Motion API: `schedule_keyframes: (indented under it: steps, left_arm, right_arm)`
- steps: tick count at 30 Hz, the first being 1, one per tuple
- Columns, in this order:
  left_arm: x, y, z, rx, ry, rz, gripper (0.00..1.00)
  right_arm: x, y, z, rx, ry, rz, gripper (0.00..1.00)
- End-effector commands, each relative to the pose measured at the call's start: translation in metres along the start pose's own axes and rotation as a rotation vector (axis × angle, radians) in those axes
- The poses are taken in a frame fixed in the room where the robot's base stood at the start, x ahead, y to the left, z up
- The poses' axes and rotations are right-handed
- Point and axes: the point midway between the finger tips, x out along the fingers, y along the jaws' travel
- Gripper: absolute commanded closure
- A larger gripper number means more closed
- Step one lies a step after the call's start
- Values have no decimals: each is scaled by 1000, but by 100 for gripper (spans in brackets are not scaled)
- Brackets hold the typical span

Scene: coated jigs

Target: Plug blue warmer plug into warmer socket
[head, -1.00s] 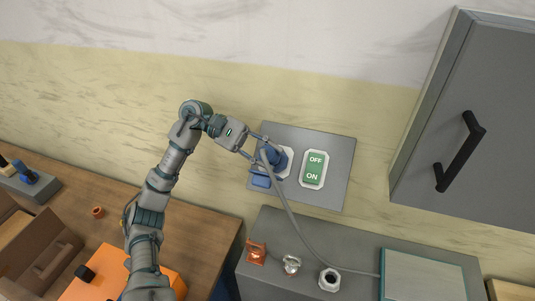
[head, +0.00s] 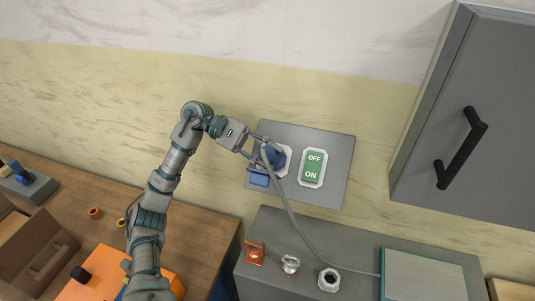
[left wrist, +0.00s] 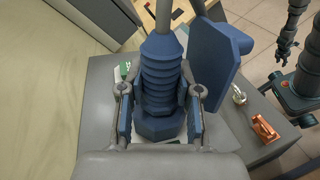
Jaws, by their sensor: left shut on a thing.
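The blue warmer plug (head: 274,154) is at the pale eight-sided warmer socket (head: 288,161) on the grey wall panel (head: 337,150). Its grey cable runs down to the heater plate. My left gripper (head: 259,148) is shut on the plug. In the left wrist view the ribbed blue plug (left wrist: 160,80) is between both fingers of my left gripper (left wrist: 160,112). A blue flap (head: 258,178) is beside the socket. How deep the plug sits is hidden. My right gripper (left wrist: 285,52) shows small in the left wrist view; its jaws are unclear.
A green OFF/ON switch (head: 312,168) is right of the socket. Below are a grey cabinet top (head: 282,226) with several small jigs and a pale plate (head: 424,277). A grey wall cabinet (head: 455,115) with a black handle is at right. A wooden table (head: 85,185) is at left.

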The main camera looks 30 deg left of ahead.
Motion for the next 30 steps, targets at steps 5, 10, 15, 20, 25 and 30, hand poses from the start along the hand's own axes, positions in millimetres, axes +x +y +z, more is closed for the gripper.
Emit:
schedule_keyframes:
  steps: [5,10,15,20,25,30]
  left_arm:
    - [0,0,-2,0,0,0,52]
    - [0,0,-2,0,0,0,38]
    - [0,0,-2,-1,0,0,38]
    - [-12,1,-3,-2,0,2,38]
    - [-47,1,-3,-1,1,4,38]
    - [-85,1,-4,0,-1,5,38]
  right_arm:
    - [1,0,0,0,-1,0,60]
    - [1,0,0,0,0,0,60]
    - [1,0,0,0,-1,0,60]
    - [1,0,0,0,-1,0,60]
    - [1,0,0,0,-1,0,60]
    - [1,0,0,0,-1,0,60]
